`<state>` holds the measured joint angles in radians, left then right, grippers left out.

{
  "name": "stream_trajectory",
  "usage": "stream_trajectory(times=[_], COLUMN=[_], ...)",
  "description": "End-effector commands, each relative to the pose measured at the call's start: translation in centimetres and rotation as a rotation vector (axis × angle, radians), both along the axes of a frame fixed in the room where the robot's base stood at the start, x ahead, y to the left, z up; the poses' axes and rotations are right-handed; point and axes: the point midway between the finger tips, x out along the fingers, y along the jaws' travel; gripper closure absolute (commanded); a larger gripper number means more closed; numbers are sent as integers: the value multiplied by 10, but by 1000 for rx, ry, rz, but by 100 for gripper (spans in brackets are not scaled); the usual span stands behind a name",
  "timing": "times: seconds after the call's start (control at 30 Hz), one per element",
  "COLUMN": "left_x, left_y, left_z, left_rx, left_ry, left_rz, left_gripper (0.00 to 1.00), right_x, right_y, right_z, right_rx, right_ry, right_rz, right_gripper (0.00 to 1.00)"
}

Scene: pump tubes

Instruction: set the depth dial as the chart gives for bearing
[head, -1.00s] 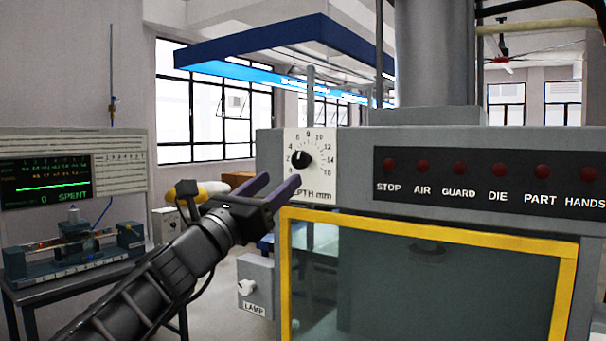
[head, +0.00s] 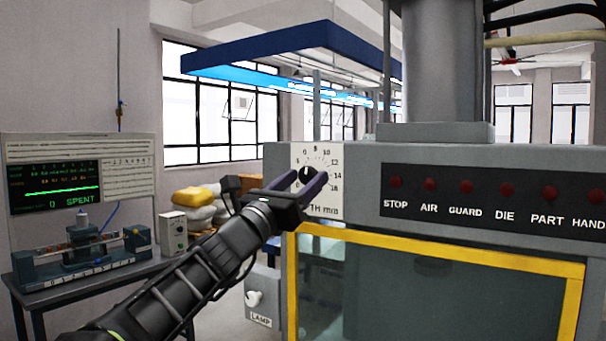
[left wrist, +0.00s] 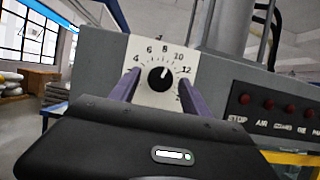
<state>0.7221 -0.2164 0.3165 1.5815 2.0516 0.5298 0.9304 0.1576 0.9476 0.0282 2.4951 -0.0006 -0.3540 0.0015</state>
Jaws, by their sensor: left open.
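The depth dial (head: 306,175) is a black round knob on a white square plate (head: 330,156) with a numbered scale, on the front of the grey press. In the left wrist view the knob (left wrist: 161,79) shows between the two fingers, its white mark pointing up near 8. My left gripper (head: 300,186) is open, its purple fingers pointing at the plate, one to each side of the knob. I cannot tell whether they touch it. The gripper covers part of the plate's lower lettering. My right gripper is not in view.
A panel with red lamps (head: 466,186) is right of the dial. Below it is a yellow-framed guard (head: 440,247). A small lamp switch box (head: 258,300) hangs lower left. A bench with a screen (head: 55,188) and a fixture stands at left.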

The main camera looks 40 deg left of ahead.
Motion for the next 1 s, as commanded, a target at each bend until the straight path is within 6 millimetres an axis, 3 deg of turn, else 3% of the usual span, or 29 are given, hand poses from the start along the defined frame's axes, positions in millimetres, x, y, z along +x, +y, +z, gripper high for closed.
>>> stream_trajectory(times=[0.3,1.0], left_x=[3,2], left_y=[0,0], left_z=[1,1], left_rx=[0,0], left_ry=[0,0], left_rz=[1,0], left_gripper=[46,100], right_x=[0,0], right_y=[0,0], right_z=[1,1], right_rx=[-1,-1], right_ry=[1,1], right_rz=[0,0], right_gripper=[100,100])
